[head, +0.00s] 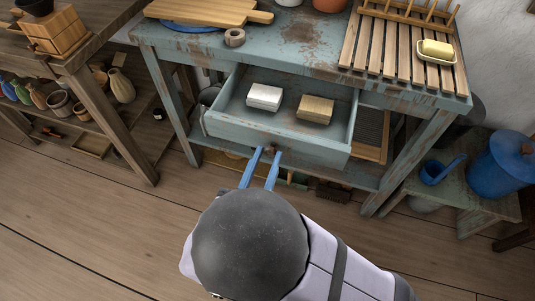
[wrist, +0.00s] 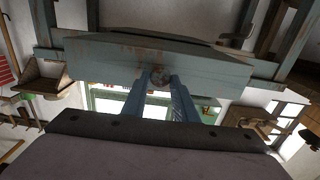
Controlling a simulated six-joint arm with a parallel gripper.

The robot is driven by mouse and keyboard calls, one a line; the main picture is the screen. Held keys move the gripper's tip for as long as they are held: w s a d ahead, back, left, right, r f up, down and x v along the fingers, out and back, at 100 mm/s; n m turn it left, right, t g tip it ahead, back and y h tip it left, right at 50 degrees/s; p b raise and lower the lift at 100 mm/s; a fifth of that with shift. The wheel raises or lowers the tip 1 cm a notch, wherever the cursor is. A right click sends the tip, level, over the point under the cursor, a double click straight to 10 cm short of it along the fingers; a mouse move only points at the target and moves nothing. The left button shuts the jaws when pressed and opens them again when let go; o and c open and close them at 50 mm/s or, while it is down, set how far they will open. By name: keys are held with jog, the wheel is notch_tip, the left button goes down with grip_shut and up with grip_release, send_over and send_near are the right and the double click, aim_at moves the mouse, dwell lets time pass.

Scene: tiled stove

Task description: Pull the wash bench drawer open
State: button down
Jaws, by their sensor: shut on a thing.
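The wash bench (head: 195,53) is a worn blue-grey table. Its drawer (head: 230,128) stands pulled well out of the front, with its inside showing. A white block (head: 264,97) and a tan block (head: 315,109) lie in it. My gripper (head: 265,152) has blue fingers that reach the middle of the drawer front. In the wrist view my fingers (wrist: 160,82) are closed on the round brownish drawer knob (wrist: 159,74), against the drawer front (wrist: 100,60). The fingers partly hide the knob.
A wooden slatted rack (head: 395,45) and a butter dish (head: 436,50) are on the bench top, with a cutting board (head: 205,11) at the left. A blue canister (head: 500,165) stands on a low stool at the right. The floor (head: 120,220) in front is clear.

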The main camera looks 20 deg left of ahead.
jog(key=c, duration=1.4)
grip_release()
jog(key=shift+c, duration=0.2)
jog(key=s, duration=0.7)
jog(key=shift+s, duration=0.15)
